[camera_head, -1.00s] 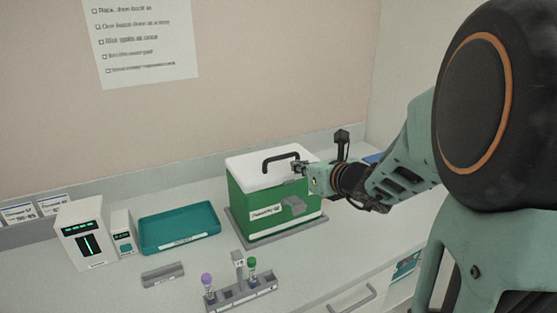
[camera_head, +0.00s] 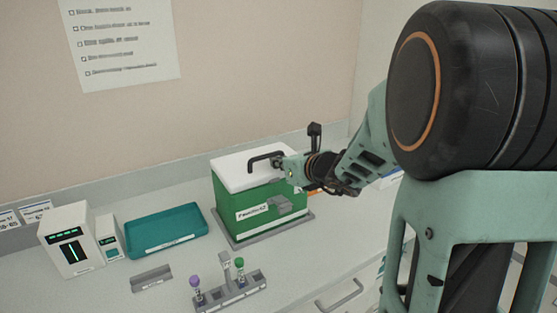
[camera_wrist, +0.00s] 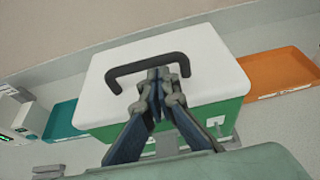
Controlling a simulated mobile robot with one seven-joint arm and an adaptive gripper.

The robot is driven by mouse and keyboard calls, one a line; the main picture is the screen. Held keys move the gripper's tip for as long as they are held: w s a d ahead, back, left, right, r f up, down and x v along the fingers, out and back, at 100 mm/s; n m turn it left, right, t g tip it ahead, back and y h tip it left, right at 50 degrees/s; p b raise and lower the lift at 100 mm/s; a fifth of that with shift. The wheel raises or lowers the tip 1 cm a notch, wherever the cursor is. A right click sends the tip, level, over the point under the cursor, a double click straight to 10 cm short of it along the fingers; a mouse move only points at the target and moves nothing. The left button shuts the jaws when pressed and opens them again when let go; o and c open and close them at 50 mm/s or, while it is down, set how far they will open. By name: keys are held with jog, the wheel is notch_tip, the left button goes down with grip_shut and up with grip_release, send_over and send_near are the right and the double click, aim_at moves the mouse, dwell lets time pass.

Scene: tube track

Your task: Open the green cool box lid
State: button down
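The green cool box (camera_head: 232,210) stands on the counter with its white lid (camera_head: 238,176) lying flat on top, shut. A black arched handle (camera_head: 262,158) is on the lid; it also shows in the wrist view (camera_wrist: 134,68). My gripper (camera_head: 280,163) is at the handle's right end, just above the lid. In the wrist view its two fingers (camera_wrist: 160,76) are together, with the tips at the handle, inside its arch near the right leg. I cannot tell whether they pinch the bar.
A teal tray (camera_head: 166,231), white devices (camera_head: 68,240), a grey block (camera_head: 151,278) and a tube rack (camera_head: 230,290) are on the counter left and front of the box. An orange tray (camera_wrist: 278,70) lies right of the box. A wall stands behind.

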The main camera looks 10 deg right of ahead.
jog(key=shift+r, duration=0.35)
jog(key=p, duration=0.1)
jog(key=r+p, duration=0.1)
jog(key=p, duration=0.1)
jog(key=shift+w+a+r+g, duration=0.1)
jog(key=shift+w+r+g, duration=0.2)
jog(key=shift+g, duration=0.1)
jog(key=shift+w+a+r+p, duration=0.1)
jog(key=shift+w+r+p, duration=0.2)
jog(key=shift+r+p, duration=0.15)
jog(key=w+r, duration=0.1)
jog(key=w+r+p, duration=0.1)
jog(key=r, duration=0.1)
jog(key=shift+a, duration=0.35)
jog(key=shift+w+a+r+p, duration=0.25)
jog(key=shift+w+r+p, duration=0.2)
jog(key=shift+w+r, duration=0.3)
